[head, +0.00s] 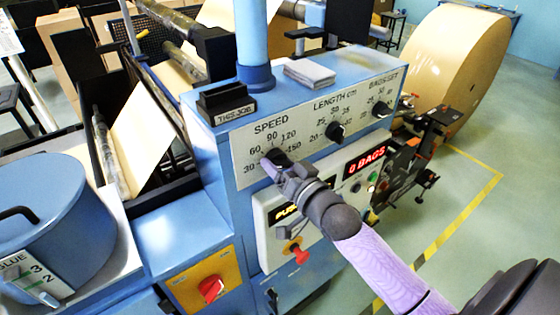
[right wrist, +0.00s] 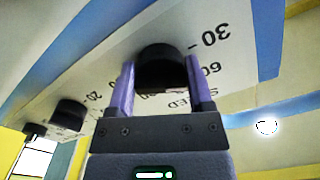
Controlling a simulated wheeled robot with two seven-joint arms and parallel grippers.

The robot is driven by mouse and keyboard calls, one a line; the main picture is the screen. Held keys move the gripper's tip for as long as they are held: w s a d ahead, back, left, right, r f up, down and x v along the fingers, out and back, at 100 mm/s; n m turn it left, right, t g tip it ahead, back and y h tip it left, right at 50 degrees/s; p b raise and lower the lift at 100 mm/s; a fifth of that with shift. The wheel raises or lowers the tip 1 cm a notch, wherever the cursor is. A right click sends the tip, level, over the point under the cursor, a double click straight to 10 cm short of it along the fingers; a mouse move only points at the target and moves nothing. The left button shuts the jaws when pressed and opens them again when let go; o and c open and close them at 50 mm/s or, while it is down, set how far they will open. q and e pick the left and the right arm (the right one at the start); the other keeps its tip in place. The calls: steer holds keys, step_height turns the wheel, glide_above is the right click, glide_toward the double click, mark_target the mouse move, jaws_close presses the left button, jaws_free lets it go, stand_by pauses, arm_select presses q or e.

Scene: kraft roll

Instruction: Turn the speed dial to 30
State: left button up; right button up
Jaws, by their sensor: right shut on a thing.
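The black speed dial (head: 275,157) sits on the white panel (head: 302,136) of the blue machine, under the printed word SPEED, with numbers from 30 to 150 around it. My right gripper (head: 271,168) comes from the lower right and is shut on this dial. In the right wrist view the dial (right wrist: 162,66) sits between the two purple fingers (right wrist: 160,80), with the printed 30 and 60 at its right. The dial's pointer is partly covered in the head view; it seems to face left, between 30 and 60, but I cannot read it exactly. My left gripper is not in view.
The length dial (head: 335,131) and bags-per-set dial (head: 382,109) are right of the speed dial. Below are a red counter display (head: 367,163), a red knob (head: 300,256) and a red rotary switch (head: 211,289). A blue glue pot (head: 50,235) stands left, a kraft roll (head: 440,75) behind right.

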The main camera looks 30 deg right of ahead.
steer(key=n+p, duration=0.1)
steer(key=n, duration=0.3)
steer(key=shift+d+n+p, duration=0.1)
steer(key=shift+n+p, duration=0.2)
steer(key=shift+n, duration=0.4)
steer(key=o, duration=1.3)
steer(key=shift+c, duration=0.2)
steer(key=s+b, duration=0.1)
steer(key=s, duration=0.9)
steer(key=shift+d, duration=0.4)
